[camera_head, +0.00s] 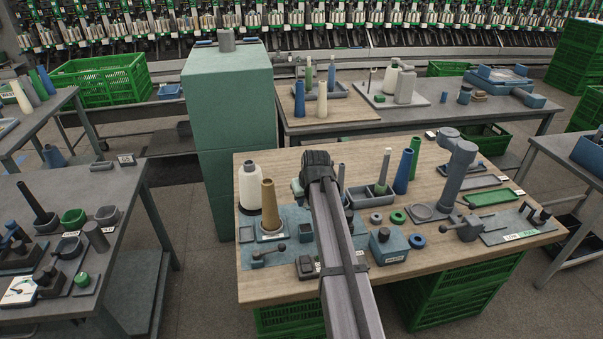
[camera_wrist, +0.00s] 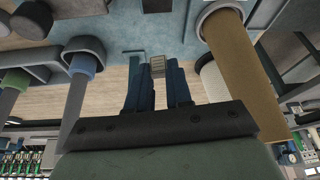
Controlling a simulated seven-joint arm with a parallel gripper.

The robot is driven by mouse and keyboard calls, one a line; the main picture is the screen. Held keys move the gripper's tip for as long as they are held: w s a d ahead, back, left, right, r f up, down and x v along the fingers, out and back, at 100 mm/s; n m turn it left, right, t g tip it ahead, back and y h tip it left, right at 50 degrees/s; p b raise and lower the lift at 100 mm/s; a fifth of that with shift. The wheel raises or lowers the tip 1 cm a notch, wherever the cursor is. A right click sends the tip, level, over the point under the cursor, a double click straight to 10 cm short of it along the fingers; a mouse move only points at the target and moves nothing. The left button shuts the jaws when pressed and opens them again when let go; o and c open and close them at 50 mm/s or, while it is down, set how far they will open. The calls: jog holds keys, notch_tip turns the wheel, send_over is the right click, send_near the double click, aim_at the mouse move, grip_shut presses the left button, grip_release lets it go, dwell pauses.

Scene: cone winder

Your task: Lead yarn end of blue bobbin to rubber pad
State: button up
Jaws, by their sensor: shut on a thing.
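The blue bobbin (camera_wrist: 84,64) stands left of my gripper in the wrist view, a grey tube with a blue band. In the head view, its grey tube (camera_head: 341,176) rises behind my arm, which hides its lower part. My gripper (camera_wrist: 157,76) has its two dark blue fingers closed around a small pale ridged piece (camera_wrist: 158,64). I cannot tell whether that piece is the yarn end; no thread is visible. My gripper is apart from the bobbin, between it and a tan cone (camera_wrist: 242,60). I cannot make out the rubber pad.
A grey post (camera_head: 458,170) is farther right.

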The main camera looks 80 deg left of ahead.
jog(key=d, duration=0.1)
jog(key=d+f, duration=0.1)
jog(key=d, duration=0.1)
jog(key=shift+s+d+f, duration=0.15)
jog(key=shift+f, duration=0.1)
jog(key=shift+d+r, duration=0.1)
jog(key=shift+d, duration=0.3)
jog(key=shift+a, duration=0.2)
jog(key=shift+f, duration=1.85)
jog(key=shift+f, duration=0.5)
jog(key=o, duration=1.2)
jog(key=shift+o, duration=0.2)
